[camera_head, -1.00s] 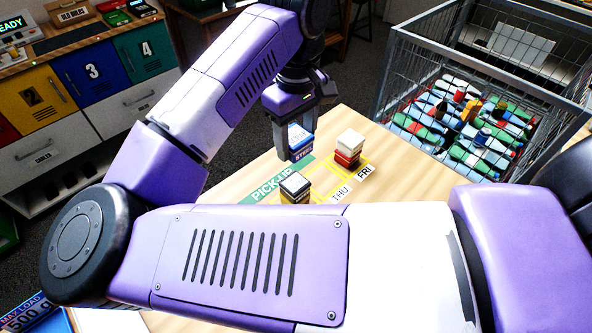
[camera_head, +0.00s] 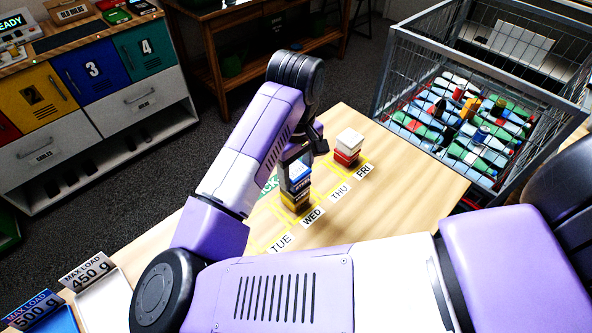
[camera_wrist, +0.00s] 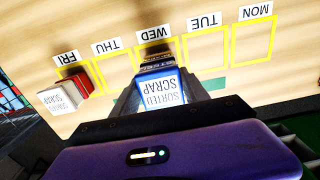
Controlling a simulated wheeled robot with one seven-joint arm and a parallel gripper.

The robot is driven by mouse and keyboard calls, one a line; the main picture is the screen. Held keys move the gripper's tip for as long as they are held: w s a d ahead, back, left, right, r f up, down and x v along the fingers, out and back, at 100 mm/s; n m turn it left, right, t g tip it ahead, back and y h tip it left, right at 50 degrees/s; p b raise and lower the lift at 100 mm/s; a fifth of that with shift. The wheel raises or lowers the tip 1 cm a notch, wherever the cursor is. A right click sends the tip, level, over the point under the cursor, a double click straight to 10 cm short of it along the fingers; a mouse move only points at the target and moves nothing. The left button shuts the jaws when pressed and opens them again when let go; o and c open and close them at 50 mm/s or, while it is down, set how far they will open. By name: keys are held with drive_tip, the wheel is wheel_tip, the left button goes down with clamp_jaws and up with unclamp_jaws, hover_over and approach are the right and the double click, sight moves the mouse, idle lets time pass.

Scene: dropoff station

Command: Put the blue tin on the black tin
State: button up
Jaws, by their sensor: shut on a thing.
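The blue tin (camera_head: 300,169) is held in my gripper (camera_head: 298,160), over the stack in the WED square. In the wrist view the blue tin (camera_wrist: 163,91) shows its "SORTED SCRAP" lid between the fingers. The black tin (camera_head: 296,185) is directly below it, on top of a yellow tin (camera_head: 295,203). The blue tin looks upright and lined up with the black tin. I cannot tell whether the two touch. In the wrist view the blue tin hides most of the stack.
A white tin (camera_head: 349,140) sits on a red tin (camera_head: 346,157) in the FRI square, right of my gripper. The TUE and THU squares are empty on the wooden table (camera_head: 400,190). A wire cage (camera_head: 480,100) of bottles stands at the right. Trays (camera_head: 103,300) lie at lower left.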

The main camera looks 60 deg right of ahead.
drive_tip(key=shift+f, duration=0.15)
drive_tip(key=o, duration=1.6)
